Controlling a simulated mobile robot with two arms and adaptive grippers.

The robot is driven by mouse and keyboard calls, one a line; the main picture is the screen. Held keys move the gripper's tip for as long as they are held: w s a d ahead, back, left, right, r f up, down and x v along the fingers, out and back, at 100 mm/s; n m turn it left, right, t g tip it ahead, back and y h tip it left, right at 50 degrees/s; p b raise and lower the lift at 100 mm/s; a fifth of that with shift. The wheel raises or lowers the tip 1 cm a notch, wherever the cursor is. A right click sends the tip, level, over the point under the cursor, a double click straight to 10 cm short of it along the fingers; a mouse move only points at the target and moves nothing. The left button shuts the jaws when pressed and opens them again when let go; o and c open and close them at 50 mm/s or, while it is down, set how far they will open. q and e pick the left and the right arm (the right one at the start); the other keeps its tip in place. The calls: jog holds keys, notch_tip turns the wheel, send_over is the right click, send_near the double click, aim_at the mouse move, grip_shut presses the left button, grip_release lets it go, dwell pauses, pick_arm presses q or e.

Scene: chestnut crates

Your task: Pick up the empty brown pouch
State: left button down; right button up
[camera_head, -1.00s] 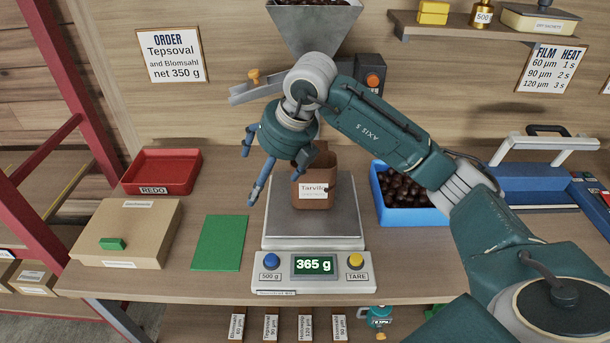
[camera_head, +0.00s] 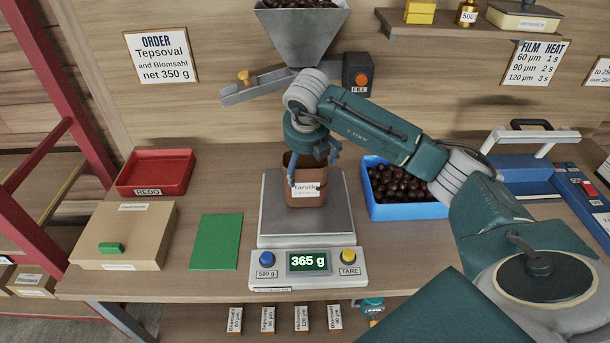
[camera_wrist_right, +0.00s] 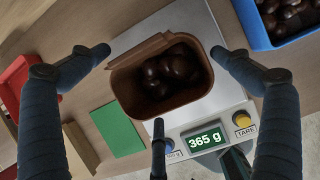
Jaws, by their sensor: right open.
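A brown pouch (camera_head: 306,200) with a white label that seems to begin "Tarvik" stands upright and open-topped on the scale (camera_head: 342,215). The scale display reads 365 g. In the right wrist view the pouch (camera_wrist_right: 122,92) is not empty: several dark chestnuts (camera_wrist_right: 170,72) lie inside. My right gripper (camera_head: 314,165) is open at the pouch's mouth, pointing down. In the right wrist view its fingers (camera_wrist_right: 160,80) are spread around the pouch, two at the sides and one towards the display. I cannot tell whether any finger touches it. My left gripper is out of view.
A blue crate of chestnuts (camera_head: 408,212) stands right of the scale. A green sheet (camera_head: 216,242), a cardboard box (camera_head: 150,235) and a red REDO tray (camera_head: 188,176) are at the left. A hopper with a chute (camera_head: 300,40) is above and behind the scale. A sealer (camera_head: 525,172) stands far right.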

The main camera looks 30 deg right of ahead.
jog(key=shift+x, duration=0.9)
jog(key=shift+a+r, duration=0.1)
jog(key=shift+r, duration=0.1)
jog(key=c, duration=1.7)
jog(key=shift+c, duration=0.2)
